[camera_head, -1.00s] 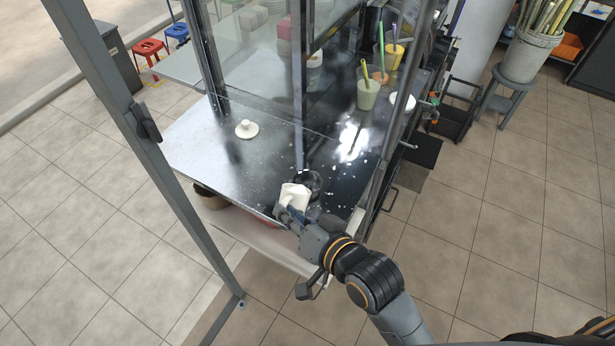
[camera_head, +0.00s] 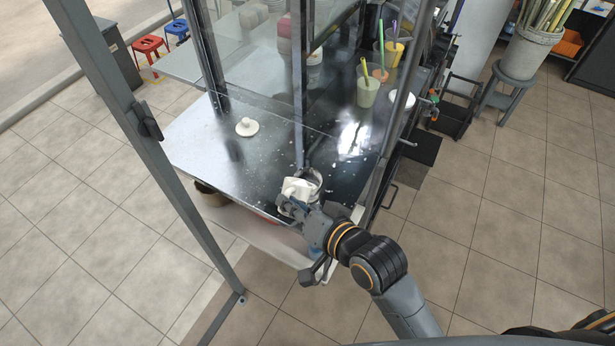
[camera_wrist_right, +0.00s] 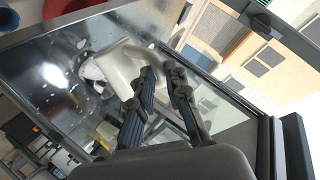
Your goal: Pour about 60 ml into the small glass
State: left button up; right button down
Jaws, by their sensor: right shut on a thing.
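My right gripper (camera_head: 292,207) is at the front edge of the metal counter (camera_head: 205,150). It is shut on a white, jug-like vessel (camera_head: 297,187). In the right wrist view the vessel's pale curved part (camera_wrist_right: 122,68) is beside and partly behind the two dark fingers (camera_wrist_right: 168,100). A round, shiny rim (camera_head: 313,177) shows right behind the vessel; I cannot tell whether it is part of it or a separate container. I cannot make out the small glass or any liquid stream. My left gripper is not in view.
A white knobbed lid (camera_head: 247,127) lies on the counter's left part. A cup with a straw (camera_head: 367,92) and others like it stand at the back right. A glass panel and dark posts (camera_head: 298,80) rise from the counter.

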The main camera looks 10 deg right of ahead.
aim_at(297, 188)
jog(key=shift+w+d+r+m+g+p, duration=0.15)
jog(key=shift+w+r+m+g+p, duration=0.15)
jog(key=shift+r+p, duration=0.15)
jog(key=shift+w+d+r+m+g+p, duration=0.2)
jog(key=shift+r+g+p, duration=0.1)
jog(key=shift+r, duration=0.1)
dwell(0.5)
jog(key=shift+w+d+r+m+g+y+p, duration=0.2)
jog(key=shift+w+r+m+g+y+p, duration=0.15)
jog(key=shift+w+r+g+p, duration=0.2)
dwell(0.5)
jog(key=s+a+f+n+t+b, duration=0.4)
jog(key=s+f+b, duration=0.3)
jog(key=b, duration=0.3)
jog(key=shift+f+n+t+h, duration=0.45)
jog(key=shift+f+n+t, duration=0.2)
jog(key=shift+f, duration=0.1)
jog(key=shift+s+a, duration=0.1)
jog(key=shift+s, duration=0.05)
dwell(1.1)
